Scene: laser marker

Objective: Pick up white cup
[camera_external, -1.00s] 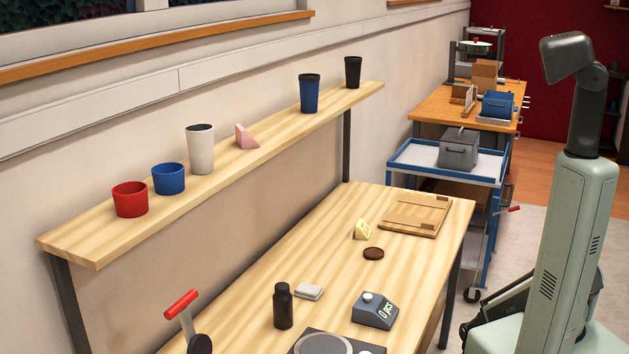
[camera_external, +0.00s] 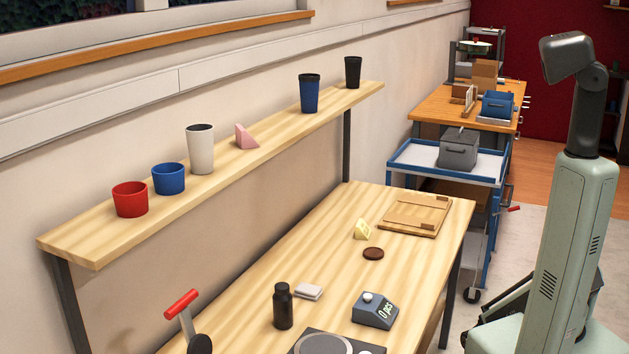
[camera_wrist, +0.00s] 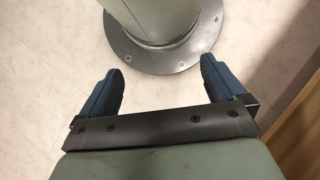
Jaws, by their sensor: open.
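The white cup (camera_external: 200,149) is tall and stands upright on the wooden shelf (camera_external: 70,243) in the external view, between a blue cup (camera_external: 168,179) and a pink wedge (camera_external: 246,137). My gripper (camera_wrist: 158,85) shows in the wrist view with its two blue fingers wide apart and nothing between them. It points at the pale floor near a round bolted base plate. The gripper is outside the external view, and the cup is outside the wrist view, so they are well apart.
The shelf also holds a red cup (camera_external: 130,199), a tall blue cup (camera_external: 309,94) and a black cup (camera_external: 353,72). On the table below stand a dark bottle (camera_external: 283,306), a scale display (camera_external: 375,310) and a wooden board (camera_external: 415,214). A red-handled lever (camera_external: 182,303) rises at the front left.

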